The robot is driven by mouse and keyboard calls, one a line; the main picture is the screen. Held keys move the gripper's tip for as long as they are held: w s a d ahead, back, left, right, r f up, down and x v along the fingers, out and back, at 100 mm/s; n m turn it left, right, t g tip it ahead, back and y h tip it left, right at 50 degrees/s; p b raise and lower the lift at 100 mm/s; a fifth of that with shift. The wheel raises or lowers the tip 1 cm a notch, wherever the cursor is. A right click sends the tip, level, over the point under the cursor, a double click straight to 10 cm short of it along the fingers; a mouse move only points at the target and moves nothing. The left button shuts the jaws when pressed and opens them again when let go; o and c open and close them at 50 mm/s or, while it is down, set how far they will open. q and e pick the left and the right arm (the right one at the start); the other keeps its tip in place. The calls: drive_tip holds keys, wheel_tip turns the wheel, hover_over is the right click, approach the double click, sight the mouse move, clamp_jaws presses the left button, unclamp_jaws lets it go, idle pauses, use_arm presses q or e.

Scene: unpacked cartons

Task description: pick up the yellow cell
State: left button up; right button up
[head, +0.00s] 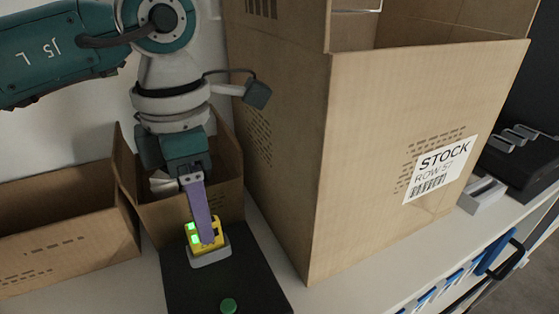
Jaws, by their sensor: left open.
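The yellow cell (194,248) is a small yellow block with lit green patches on its left side. It sits upright in a light grey holder (211,257) on a black mat. My left gripper (205,240) comes down from above, with a purple finger in front of the cell and overlapping it. The gripper is open. Its other finger is mostly hidden, and I cannot tell whether the visible finger touches the cell. My right gripper is out of view.
A tall carton (370,150) labelled STOCK stands close on the right. A small open carton (228,190) is behind the gripper, and another open carton (70,255) is at the left.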

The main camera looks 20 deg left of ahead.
use_arm(q)
drive_tip(key=shift+f, duration=0.6)
clamp_jaws()
idle(1.0)
